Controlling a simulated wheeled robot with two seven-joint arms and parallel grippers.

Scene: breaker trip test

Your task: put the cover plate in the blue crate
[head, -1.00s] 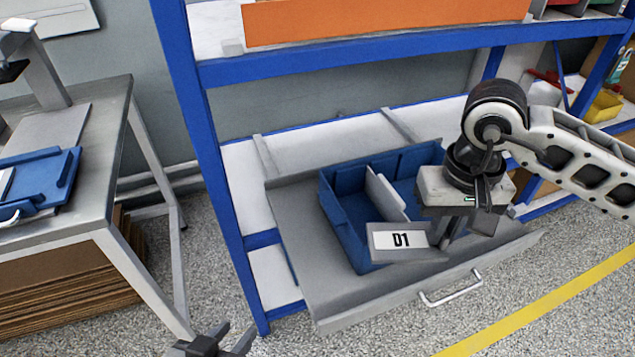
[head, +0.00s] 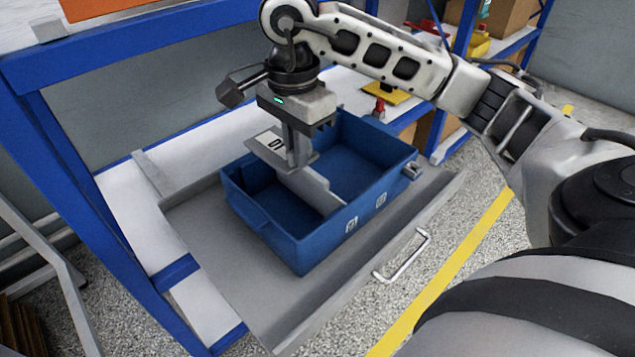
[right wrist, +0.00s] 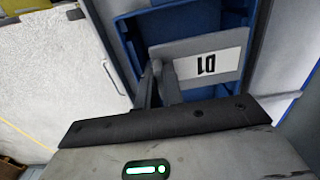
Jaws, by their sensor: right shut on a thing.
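My right gripper (head: 298,158) points down and is shut on the plate's edge. In the right wrist view the plate (right wrist: 200,66) lies across the crate's blue opening (right wrist: 235,18). A light grey divider (head: 318,192) splits the crate inside. My left gripper is not in the head view.
The crate stands on a pulled-out grey drawer shelf (head: 225,285) with a metal handle (head: 402,257). A blue rack post (head: 95,225) is at left and an upper blue beam (head: 150,45) runs above. Bare drawer surface lies left of the crate.

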